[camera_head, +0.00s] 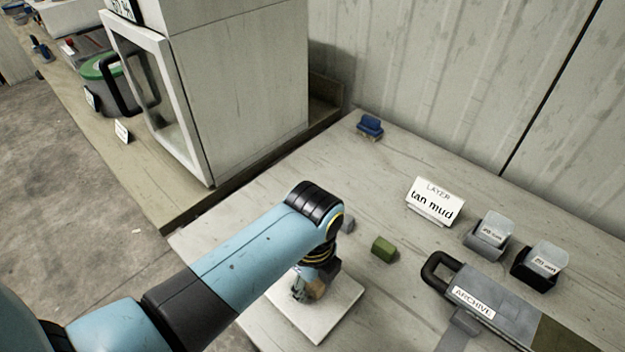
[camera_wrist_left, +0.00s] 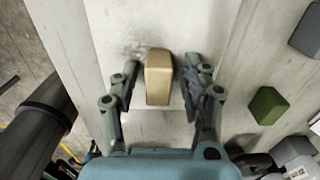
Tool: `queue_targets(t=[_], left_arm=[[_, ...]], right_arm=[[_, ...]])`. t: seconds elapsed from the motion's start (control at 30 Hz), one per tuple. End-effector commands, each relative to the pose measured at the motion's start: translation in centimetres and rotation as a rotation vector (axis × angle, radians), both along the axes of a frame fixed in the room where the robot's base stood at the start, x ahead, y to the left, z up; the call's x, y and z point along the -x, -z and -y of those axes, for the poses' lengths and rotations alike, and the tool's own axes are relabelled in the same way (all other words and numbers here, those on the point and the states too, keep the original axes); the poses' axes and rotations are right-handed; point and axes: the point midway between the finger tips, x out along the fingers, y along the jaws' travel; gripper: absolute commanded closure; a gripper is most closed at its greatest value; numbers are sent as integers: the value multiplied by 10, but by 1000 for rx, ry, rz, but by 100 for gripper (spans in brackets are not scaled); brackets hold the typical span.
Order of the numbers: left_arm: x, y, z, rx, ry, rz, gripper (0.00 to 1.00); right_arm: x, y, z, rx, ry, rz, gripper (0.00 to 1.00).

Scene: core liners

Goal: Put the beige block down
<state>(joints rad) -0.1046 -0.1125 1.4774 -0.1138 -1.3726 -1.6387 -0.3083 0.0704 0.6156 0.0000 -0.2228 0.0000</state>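The beige block (camera_wrist_left: 158,77) stands between the two fingers of my left gripper (camera_wrist_left: 160,72) in the left wrist view. A narrow gap shows on both sides of it, so the fingers are open around it and appear not to touch it. In the head view the block (camera_head: 317,289) is partly hidden by my left gripper (camera_head: 306,291), which points down over a white square plate (camera_head: 335,312). The block is low over or on this plate; contact beneath it is hard to see. My right gripper is in neither view.
A blue object (camera_head: 370,126) sits at the back.

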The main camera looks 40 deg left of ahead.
Motion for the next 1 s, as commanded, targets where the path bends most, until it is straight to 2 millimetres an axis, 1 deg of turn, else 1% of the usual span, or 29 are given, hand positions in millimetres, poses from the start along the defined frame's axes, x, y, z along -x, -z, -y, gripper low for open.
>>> queue_targets(t=[0.17, 0.27, 0.37, 0.6, 0.7, 0.83, 1.0], left_arm=[[0, -2, 0, 0, 0, 0, 54], [-1, -10, 0, 0, 0, 3, 54], [-1, -28, 0, 0, -1, 4, 54], [-1, -83, 0, 1, -1, 4, 54], [0, -101, 0, 0, -2, 3, 54], [0, -117, 0, 1, 0, 1, 54], [0, -123, 0, 1, 0, -1, 54]], right_arm=[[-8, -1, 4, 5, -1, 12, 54], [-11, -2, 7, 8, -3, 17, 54], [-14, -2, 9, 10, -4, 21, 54], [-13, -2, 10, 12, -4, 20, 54], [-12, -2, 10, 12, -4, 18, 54], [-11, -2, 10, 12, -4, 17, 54], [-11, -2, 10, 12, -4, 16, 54]])
